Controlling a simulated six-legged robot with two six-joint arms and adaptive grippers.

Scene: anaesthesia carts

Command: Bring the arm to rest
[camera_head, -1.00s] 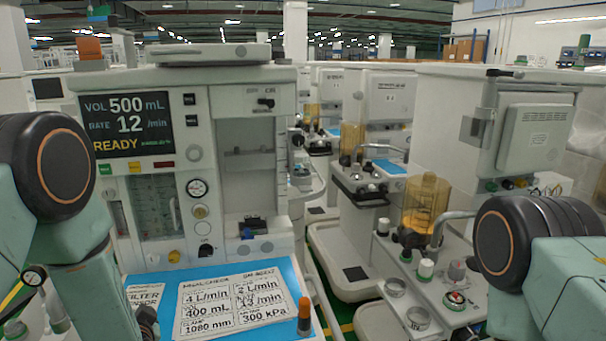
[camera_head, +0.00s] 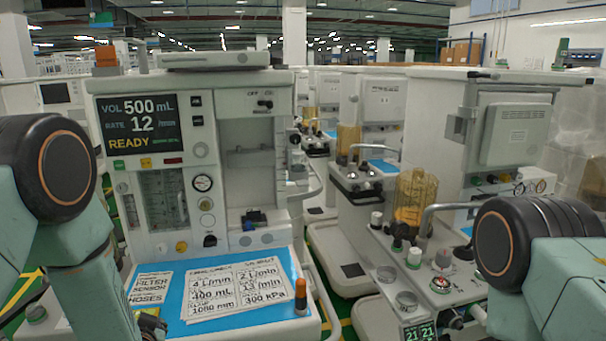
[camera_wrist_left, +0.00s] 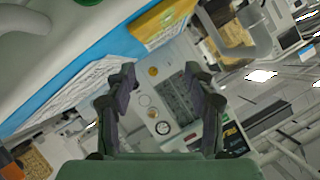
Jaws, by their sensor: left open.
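My left arm comes in from the left in the head view, bent, with its forearm pointing down. Its left gripper (camera_wrist_left: 160,85) shows in the left wrist view with its two dark fingers apart and nothing between them. In the head view only a dark part of that gripper (camera_head: 150,324) shows at the bottom edge, near the left end of the cart's blue work surface (camera_head: 172,284). I cannot tell how close it is to that surface. My right arm's elbow and upper link show at the right; its gripper is out of the picture.
An anaesthesia cart (camera_head: 233,120) with a lit display (camera_head: 138,124) stands ahead. Printed sheets (camera_head: 240,285) and an orange-capped bottle (camera_head: 300,297) lie or stand on its surface. Another cart with an amber canister (camera_head: 414,198) stands at the right. A narrow floor gap separates them.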

